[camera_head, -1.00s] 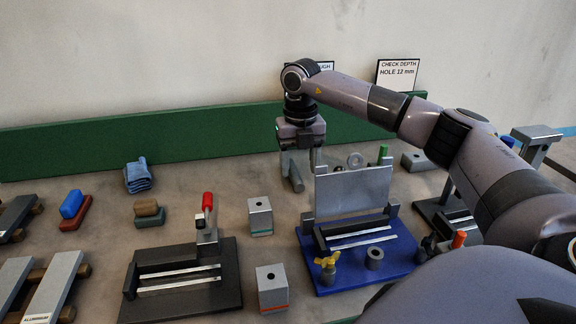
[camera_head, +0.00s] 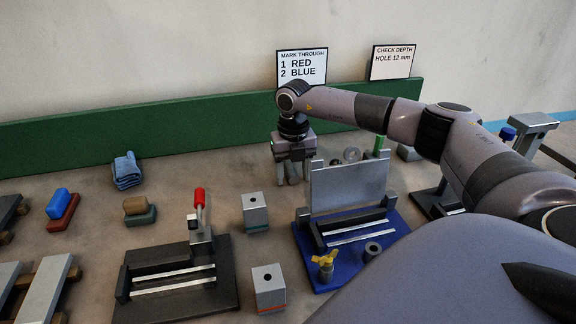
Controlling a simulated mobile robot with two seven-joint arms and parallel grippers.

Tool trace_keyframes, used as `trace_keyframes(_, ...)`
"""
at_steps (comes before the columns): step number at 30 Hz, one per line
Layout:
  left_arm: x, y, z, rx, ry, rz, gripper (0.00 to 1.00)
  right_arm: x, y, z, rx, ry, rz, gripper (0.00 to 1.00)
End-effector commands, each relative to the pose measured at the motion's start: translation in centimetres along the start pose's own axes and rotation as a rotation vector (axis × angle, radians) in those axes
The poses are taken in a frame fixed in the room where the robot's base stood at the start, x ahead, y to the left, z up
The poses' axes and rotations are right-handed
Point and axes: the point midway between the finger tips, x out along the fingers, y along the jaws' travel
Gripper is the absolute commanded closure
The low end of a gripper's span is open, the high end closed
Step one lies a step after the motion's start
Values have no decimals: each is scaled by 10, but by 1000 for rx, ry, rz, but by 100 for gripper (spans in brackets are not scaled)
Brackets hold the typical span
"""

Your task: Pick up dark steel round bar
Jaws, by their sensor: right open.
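The dark steel round bar (camera_head: 292,173) is on the bench behind the blue fixture, small and partly covered by my gripper. My right gripper (camera_head: 291,178) points down over it, open, with its fingers seeming to stand on either side of the bar. I cannot tell whether the fingers touch it. My left gripper is not in view.
The blue fixture (camera_head: 325,279) with an upright grey plate (camera_head: 348,186) stands just in front of my right gripper. Two drilled blocks (camera_head: 255,213) (camera_head: 268,289) and a black fixture (camera_head: 225,290) lie to the left. A green board (camera_head: 180,137) runs along the back.

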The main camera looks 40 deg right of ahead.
Motion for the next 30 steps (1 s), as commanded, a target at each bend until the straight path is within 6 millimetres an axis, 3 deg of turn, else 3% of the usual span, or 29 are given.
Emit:
trace_keyframes(4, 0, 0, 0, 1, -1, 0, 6, 0, 0, 0, 0, 0, 0, 44)
trace_keyframes(9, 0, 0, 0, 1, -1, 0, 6, 0, 0, 0, 0, 0, 0, 100)
trace_keyframes(23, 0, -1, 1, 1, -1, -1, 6, -8, 1, 1, 0, -5, 4, 100)
trace_keyframes(30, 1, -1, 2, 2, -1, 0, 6, -38, 1, 2, 0, -8, 6, 100)
